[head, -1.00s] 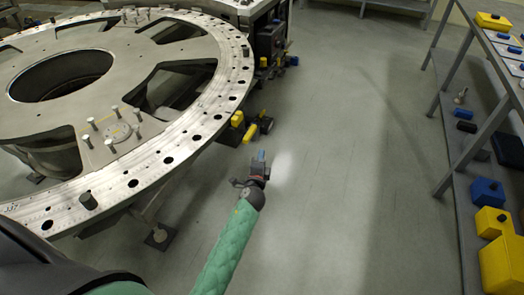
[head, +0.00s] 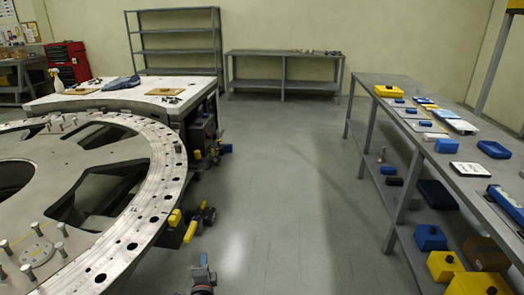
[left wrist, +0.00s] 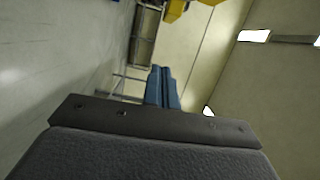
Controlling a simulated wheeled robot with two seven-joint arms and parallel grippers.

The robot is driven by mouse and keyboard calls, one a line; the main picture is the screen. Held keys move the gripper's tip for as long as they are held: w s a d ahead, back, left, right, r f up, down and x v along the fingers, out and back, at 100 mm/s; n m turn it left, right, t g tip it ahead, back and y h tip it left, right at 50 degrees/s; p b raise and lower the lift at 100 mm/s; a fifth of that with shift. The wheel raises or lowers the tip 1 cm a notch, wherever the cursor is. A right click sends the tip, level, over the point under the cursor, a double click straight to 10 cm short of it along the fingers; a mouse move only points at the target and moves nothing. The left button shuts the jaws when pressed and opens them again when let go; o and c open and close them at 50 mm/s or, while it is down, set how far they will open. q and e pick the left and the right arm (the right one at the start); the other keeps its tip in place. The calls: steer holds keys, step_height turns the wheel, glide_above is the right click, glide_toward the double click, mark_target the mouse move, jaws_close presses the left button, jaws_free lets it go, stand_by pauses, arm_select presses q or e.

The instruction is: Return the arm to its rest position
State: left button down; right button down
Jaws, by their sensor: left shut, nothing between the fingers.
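My left gripper (head: 203,272) shows at the bottom of the head view, low over the open floor to the right of the turret plate. In the left wrist view its two blue fingers (left wrist: 162,88) lie together, shut with nothing between them. The turret plate (head: 150,205) is a large grey metal ring with holes around its rim and several upright pins. It fills the lower left of the head view, apart from the gripper. My right gripper is not in view.
A long grey workbench (head: 388,150) with bins and trays stands on the right. A white-topped table (head: 130,97) stands behind the plate. An empty shelf rack (head: 175,43) and a low bench (head: 285,84) line the back wall. The floor aisle (head: 290,190) between is clear.

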arm_select(q)
steer(key=s+a+f+n+g+y, duration=0.2)
steer(key=s+a+f+n+g, duration=0.15)
steer(key=n, duration=0.35)
steer(key=s+d+f+n+g+h, duration=0.2)
steer(key=s+d+f+g, duration=0.2)
steer(key=s, duration=0.7)
steer(key=s+d+f+n+g+h, duration=0.2)
steer(key=s+d+f+g, duration=0.2)
steer(key=s, duration=0.8)
steer(key=s+d+f+n+g+h, duration=0.2)
steer(key=s+d+f+g+h, duration=0.1)
steer(key=s, duration=0.8)
step_height(320, 180, down, 2)
steer(key=shift+s+d+f+g, duration=0.25)
steer(key=shift+s+d+g, duration=0.15)
steer(key=shift+d+g, duration=0.6)
steer(key=shift+d, duration=0.1)
